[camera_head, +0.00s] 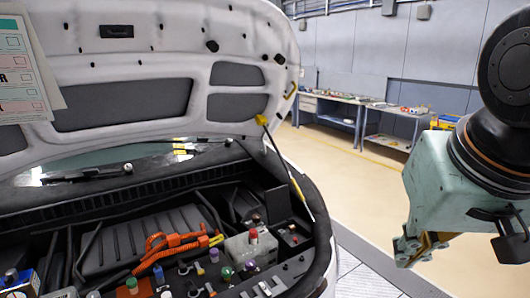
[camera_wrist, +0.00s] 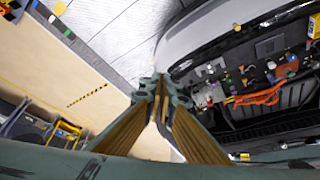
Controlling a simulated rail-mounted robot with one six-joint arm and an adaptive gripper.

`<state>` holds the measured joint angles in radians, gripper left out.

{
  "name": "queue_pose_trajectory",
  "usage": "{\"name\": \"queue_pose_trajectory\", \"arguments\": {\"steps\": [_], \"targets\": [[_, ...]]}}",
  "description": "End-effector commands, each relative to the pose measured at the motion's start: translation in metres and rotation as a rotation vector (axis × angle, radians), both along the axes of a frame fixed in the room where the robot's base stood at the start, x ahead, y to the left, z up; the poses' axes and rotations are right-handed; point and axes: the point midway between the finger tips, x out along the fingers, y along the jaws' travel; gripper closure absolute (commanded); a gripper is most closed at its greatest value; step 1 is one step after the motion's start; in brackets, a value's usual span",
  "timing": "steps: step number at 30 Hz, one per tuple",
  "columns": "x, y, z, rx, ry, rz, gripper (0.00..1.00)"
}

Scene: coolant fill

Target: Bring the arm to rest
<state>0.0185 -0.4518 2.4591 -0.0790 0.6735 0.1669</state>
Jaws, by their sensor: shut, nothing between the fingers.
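My gripper (camera_head: 410,248) hangs at the right side of the head view, outside the car and apart from it. Its body is pale green and its fingers point down and to the left. In the wrist view my gripper (camera_wrist: 160,84) shows its two green-and-tan fingers meeting at the tips, shut with nothing between them. Part of my arm runs out of the head view at the right edge.
The open engine bay (camera_head: 180,250) holds several coloured caps and orange cables (camera_head: 170,243). The raised hood (camera_head: 170,60) stands above it, with a prop rod (camera_head: 285,170). Workbenches (camera_head: 365,112) stand far back. The floor (camera_head: 360,185) beside the car is clear.

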Motion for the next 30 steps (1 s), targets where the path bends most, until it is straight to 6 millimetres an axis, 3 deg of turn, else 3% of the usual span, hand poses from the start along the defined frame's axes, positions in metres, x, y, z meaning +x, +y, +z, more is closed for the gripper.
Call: {"name": "queue_pose_trajectory", "arguments": {"steps": [6,13,18,30], "targets": [[-0.053,0.01,-0.004,-0.001,0.056,0.06,1.0],[-0.094,0.02,-0.009,0.003,0.104,0.114,1.0],[-0.107,0.022,-0.011,0.004,0.121,0.133,1.0],[-0.109,0.023,-0.011,0.004,0.122,0.135,1.0]]}}
